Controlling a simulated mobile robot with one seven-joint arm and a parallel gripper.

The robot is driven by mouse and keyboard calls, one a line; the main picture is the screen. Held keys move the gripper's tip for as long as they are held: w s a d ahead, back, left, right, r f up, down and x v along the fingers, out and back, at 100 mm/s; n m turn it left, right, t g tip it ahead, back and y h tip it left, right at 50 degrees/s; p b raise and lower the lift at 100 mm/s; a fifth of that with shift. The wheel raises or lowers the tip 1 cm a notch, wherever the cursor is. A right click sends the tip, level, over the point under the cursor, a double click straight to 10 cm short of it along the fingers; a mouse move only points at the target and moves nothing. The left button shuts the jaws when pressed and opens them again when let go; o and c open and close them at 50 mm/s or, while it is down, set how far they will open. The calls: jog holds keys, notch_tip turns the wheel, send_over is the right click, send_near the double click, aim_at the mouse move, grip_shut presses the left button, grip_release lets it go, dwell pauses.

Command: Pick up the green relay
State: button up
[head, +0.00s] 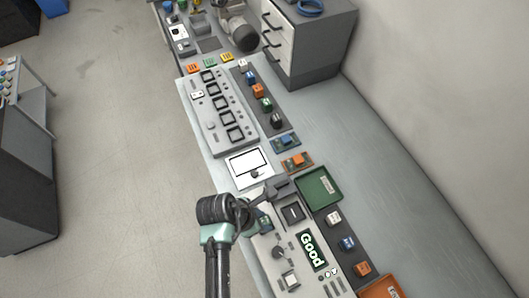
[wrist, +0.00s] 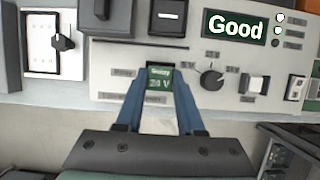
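The green relay (wrist: 160,80) is a small dark green block with white lettering that includes "20 V". It sits between the fingertips of my gripper (wrist: 160,88) in the wrist view, at the front edge of the grey test panel. The blue fingers lie along both its sides with no gap that I can see, so they look shut on it. I cannot tell whether it still touches the panel. In the head view my gripper (head: 265,208) is over the panel, with a dark green block (head: 265,224) beside it.
The panel's display (head: 312,250) reads "Good". A green tray (head: 337,196) and an orange tray (head: 398,291) stand right of the panel. White, blue and orange relays stand between them. Another green relay (head: 266,104) stands in the far row. The bench's right side (head: 400,190) is clear.

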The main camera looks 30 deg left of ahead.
grip_shut()
jog(key=shift+r, duration=0.15)
